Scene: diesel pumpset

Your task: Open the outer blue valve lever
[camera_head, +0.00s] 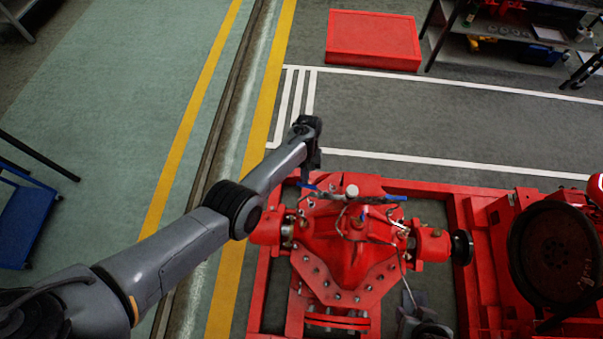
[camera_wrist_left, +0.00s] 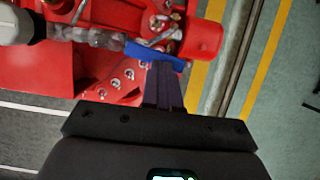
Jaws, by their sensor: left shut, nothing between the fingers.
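The outer blue valve lever (camera_head: 308,186) is at the left side of the red pump (camera_head: 345,245), near the pump's back edge. In the left wrist view the blue lever (camera_wrist_left: 155,53) lies across the picture just beyond my fingertips, beside a metal pipe fitting. My left gripper (camera_head: 311,173) reaches over the pump's back left from the left. Its fingers (camera_wrist_left: 164,68) are shut with nothing between them. The tips are at or very near the lever; I cannot tell if they touch.
Another blue lever (camera_head: 396,198) is on the pump's right side. A thin pipe and a white-topped fitting (camera_head: 351,191) stand between the levers. A large dark wheel (camera_head: 556,255) is at the right. A red box (camera_head: 373,39) lies on the floor behind; the floor between is clear.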

